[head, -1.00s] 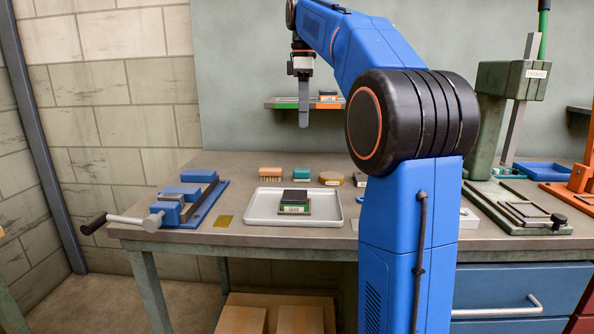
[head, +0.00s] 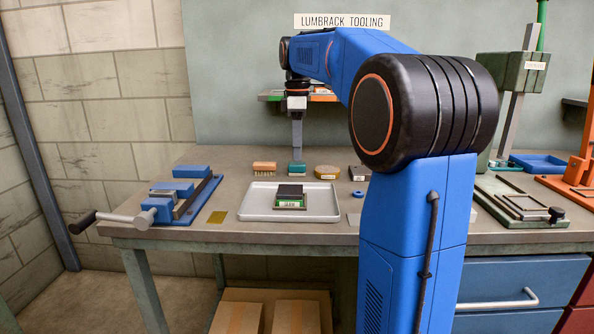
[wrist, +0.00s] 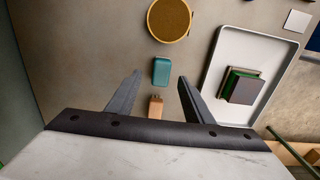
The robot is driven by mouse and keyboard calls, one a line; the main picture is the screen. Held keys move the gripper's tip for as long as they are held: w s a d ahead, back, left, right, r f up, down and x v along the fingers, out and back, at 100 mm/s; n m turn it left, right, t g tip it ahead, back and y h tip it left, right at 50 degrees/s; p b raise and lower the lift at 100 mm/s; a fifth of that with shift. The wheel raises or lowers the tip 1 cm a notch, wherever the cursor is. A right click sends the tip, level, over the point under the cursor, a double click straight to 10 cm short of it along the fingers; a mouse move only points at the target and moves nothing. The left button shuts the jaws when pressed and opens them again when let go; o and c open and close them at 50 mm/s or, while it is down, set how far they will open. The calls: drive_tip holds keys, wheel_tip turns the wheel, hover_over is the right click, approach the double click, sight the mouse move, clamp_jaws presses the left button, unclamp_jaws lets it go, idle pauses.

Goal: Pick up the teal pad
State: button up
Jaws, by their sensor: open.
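The teal pad (head: 297,168) sits on the workbench behind the tray, between an orange brush-like block (head: 264,168) and a round tan disc (head: 327,172). My gripper (head: 297,158) points straight down just above the pad, with its fingers seen edge-on in the head view. In the wrist view the fingers (wrist: 160,77) are spread wide and empty. There the teal pad (wrist: 161,70) shows between the fingertips, with space on both sides. I cannot tell the exact height left between tips and pad.
A white tray (head: 248,212) holds a stacked dark and green block (head: 290,196). A blue vise (head: 178,195) stands at the left and a green press (head: 512,75) at the right. A wall shelf (head: 270,98) is behind the arm.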

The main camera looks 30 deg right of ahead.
sight(297, 163)
drive_tip(key=shift+s+a+f, duration=0.1)
drive_tip(key=shift+f, duration=2.65)
drive_tip(key=c, duration=1.1)
